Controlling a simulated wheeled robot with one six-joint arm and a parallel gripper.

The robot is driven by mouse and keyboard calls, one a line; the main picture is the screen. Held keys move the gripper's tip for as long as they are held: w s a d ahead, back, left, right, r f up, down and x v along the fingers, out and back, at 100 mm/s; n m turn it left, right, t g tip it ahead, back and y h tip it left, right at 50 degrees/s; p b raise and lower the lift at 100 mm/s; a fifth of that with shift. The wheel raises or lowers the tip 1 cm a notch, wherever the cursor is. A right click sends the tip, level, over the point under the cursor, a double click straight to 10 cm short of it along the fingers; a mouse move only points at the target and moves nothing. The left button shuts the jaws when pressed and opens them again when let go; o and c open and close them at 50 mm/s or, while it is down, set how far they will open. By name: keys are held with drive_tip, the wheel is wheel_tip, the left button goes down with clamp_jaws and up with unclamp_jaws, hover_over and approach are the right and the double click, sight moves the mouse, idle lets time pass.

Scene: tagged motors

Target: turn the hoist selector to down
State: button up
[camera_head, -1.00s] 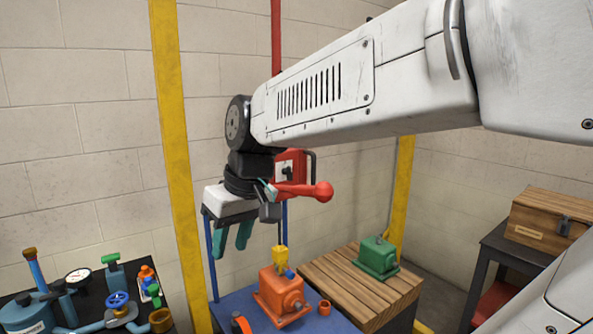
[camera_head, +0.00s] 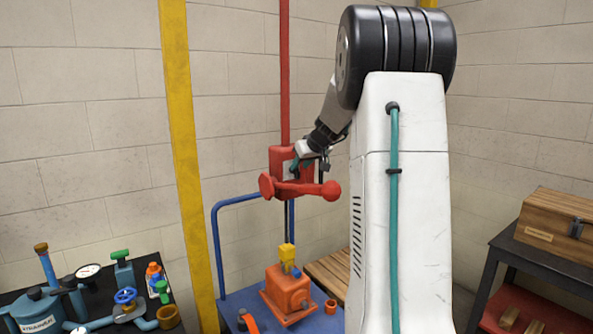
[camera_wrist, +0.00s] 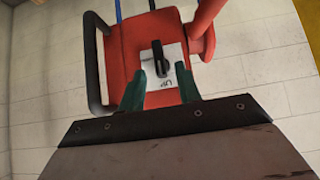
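The red hoist box (camera_head: 276,158) hangs on a red post, with a red lever bar across its lower front. In the wrist view, a black selector knob (camera_wrist: 160,57) sits on the white plate (camera_wrist: 148,75) of the box. The letters "UP" show on that plate, upside down. The knob's bar stands roughly upright in this view. My gripper (camera_wrist: 158,70) has its two teal fingers apart, with the knob lying just ahead of and between the fingertips. Contact cannot be told. In the head view my gripper (camera_head: 299,161) is in front of the box and hides the knob.
An orange motor (camera_head: 287,292) with a yellow tag stands on the blue cart below the hoist. A black bench (camera_head: 95,312) with valves is at the left. A yellow post (camera_head: 183,150) stands behind. A wooden chest (camera_head: 555,225) is at the right. A black handle (camera_wrist: 93,62) flanks the box.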

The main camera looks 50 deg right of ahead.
drive_tip(key=shift+x, duration=1.8)
clamp_jaws()
